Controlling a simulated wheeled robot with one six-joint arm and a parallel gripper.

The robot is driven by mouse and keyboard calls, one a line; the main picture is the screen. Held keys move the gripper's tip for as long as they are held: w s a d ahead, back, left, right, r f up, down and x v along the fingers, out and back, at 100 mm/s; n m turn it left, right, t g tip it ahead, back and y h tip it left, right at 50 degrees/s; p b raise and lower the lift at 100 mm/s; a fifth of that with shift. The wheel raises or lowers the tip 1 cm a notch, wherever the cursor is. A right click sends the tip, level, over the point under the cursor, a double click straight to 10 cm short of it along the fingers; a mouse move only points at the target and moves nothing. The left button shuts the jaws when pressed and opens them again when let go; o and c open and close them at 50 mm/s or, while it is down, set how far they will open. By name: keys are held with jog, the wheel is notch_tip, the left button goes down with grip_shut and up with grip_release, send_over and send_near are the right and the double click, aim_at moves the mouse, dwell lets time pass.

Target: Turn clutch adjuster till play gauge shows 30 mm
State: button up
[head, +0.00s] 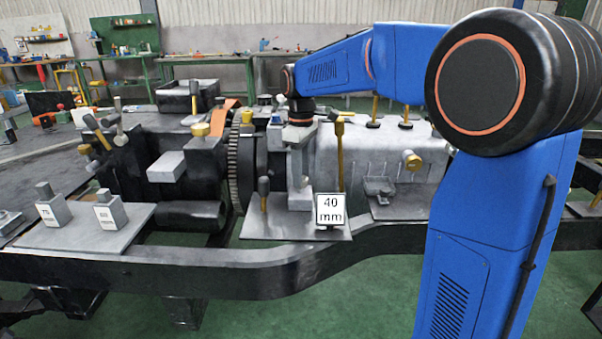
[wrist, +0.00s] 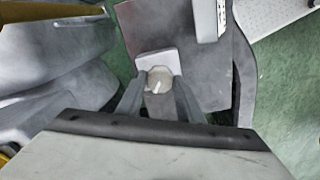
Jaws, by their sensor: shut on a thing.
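The play gauge (head: 330,209) is a white sign reading "40 mm" at the front of a grey plate (head: 270,228). My gripper (head: 299,170) points down over this plate, just behind and left of the gauge.
A dark-handled lever (head: 263,193) stands left of my gripper, and a tall yellow rod (head: 340,155) stands close on its right. A toothed flywheel (head: 241,165) is behind left. Two labelled weights stand on a plate (head: 130,232) at left. The black chassis rail (head: 250,278) runs in front.

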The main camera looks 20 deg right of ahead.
jog(key=m, duration=0.4)
jog(key=shift+m, duration=0.4)
jog(key=m, duration=0.3)
jog(key=shift+m, duration=0.3)
jog(key=m, duration=0.4)
jog(key=shift+r+m, duration=0.1)
jog(key=shift+m, duration=2)
jog(key=o, duration=1.1)
jog(key=shift+c, duration=0.2)
